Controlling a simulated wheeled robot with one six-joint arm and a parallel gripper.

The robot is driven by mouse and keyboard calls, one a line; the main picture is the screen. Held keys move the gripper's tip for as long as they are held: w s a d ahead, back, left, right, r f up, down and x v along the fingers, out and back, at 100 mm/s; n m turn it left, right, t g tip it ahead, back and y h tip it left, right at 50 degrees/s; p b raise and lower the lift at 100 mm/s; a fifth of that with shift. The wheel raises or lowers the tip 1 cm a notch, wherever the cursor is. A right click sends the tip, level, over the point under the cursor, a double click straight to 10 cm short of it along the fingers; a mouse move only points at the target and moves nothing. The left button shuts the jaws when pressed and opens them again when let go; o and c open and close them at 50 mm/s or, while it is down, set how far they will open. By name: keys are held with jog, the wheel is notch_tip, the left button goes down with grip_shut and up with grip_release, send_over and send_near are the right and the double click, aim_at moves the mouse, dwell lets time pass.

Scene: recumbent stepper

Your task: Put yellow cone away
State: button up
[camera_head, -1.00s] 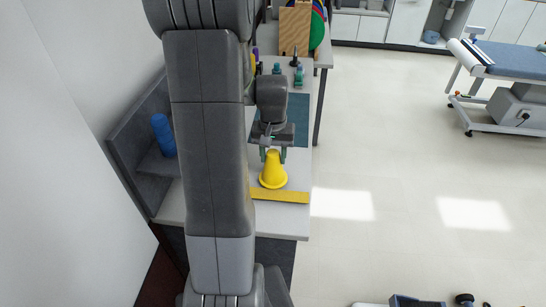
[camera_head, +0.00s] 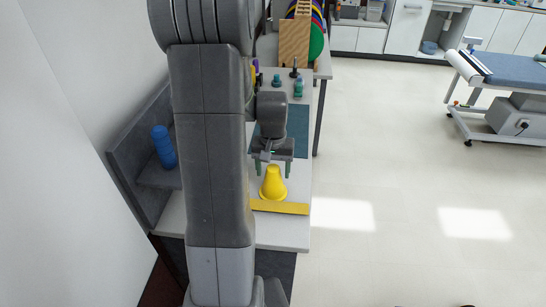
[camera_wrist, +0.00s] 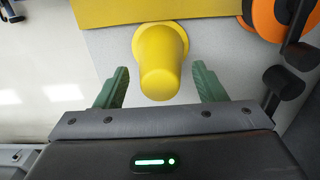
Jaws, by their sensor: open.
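The yellow cone (camera_head: 273,184) stands upright on the white table (camera_head: 290,234), just behind a yellow strip (camera_head: 280,207). My gripper (camera_head: 273,170) is open and empty, just behind and above the cone. In the wrist view the cone (camera_wrist: 158,62) shows between and ahead of the two green fingers of my gripper (camera_wrist: 160,88), with gaps on both sides. My arm hides the left part of the table in the head view.
A blue cylinder (camera_head: 163,147) sits on a grey shelf (camera_head: 160,181) at the left. A blue-green mat (camera_head: 299,130) and small dark-green objects (camera_head: 298,88) lie farther back. A wooden board (camera_head: 294,43) stands behind. An orange disc (camera_wrist: 266,17) shows in the wrist view.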

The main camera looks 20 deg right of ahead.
notch_tip(320, 180, up, 11)
jog(key=shift+b, duration=0.3)
jog(key=shift+o, duration=0.9)
jog(key=shift+r, duration=0.25)
jog(key=shift+f+b, duration=0.1)
jog(key=shift+b, duration=1.1)
jog(key=shift+s+b, duration=0.15)
jog(key=shift+b, duration=0.6)
notch_tip(320, 180, down, 8)
jog(key=shift+f, duration=0.1)
jog(key=f, duration=0.3)
jog(key=f+p, duration=0.1)
jog(key=f, duration=0.1)
jog(key=shift+w+d, duration=0.1)
jog(key=shift+w, duration=0.15)
jog(key=shift+c, duration=0.2)
jog(key=c, duration=1.1)
